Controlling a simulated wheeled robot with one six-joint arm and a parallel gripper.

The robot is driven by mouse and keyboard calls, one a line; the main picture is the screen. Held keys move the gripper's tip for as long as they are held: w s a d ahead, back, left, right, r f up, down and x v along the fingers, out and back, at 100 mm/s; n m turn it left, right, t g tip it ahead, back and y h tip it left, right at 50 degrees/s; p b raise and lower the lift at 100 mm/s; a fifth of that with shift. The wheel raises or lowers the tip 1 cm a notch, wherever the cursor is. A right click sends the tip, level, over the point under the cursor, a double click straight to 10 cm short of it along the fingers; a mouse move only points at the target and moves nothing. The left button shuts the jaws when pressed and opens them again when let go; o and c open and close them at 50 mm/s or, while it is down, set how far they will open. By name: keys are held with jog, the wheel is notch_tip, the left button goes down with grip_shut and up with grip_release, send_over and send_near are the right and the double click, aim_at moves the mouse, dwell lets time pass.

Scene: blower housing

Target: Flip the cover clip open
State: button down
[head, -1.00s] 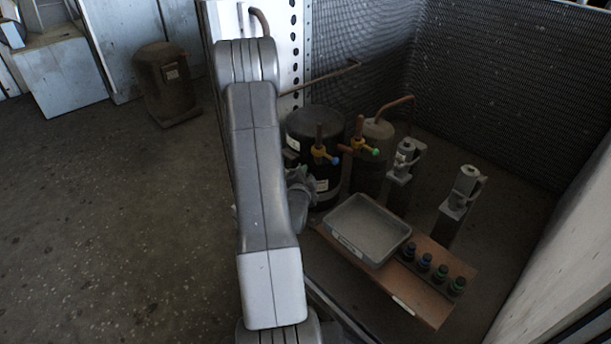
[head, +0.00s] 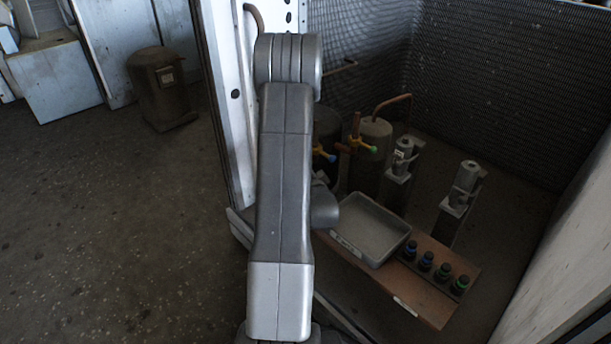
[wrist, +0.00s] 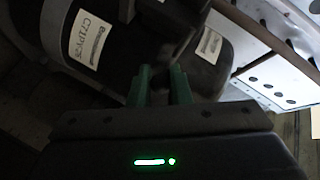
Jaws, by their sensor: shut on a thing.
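My gripper (wrist: 163,88) shows in the wrist view as two green fingers with a narrow dark gap between them. The fingers are shut on a small dark part, which I take to be the cover clip, at the edge of a dark cover (wrist: 172,42). The clip itself is too dark to make out. The cover sits against a black compressor (wrist: 62,42) with a white label. In the head view my arm hides the gripper, the clip and most of the black compressor (head: 327,122).
A grey cylinder (head: 372,140), copper pipes and two metal fixtures stand behind. A white post (head: 222,110) is left of my arm. A perforated metal strip (wrist: 270,90) runs right of the gripper.

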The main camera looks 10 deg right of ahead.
jog(key=shift+w+d+n+y, duration=0.1)
jog(key=shift+d+n+y, duration=0.05)
jog(key=shift+n+y, duration=0.45)
jog(key=c, duration=1.4)
grip_release()
jog(key=shift+m, duration=0.3)
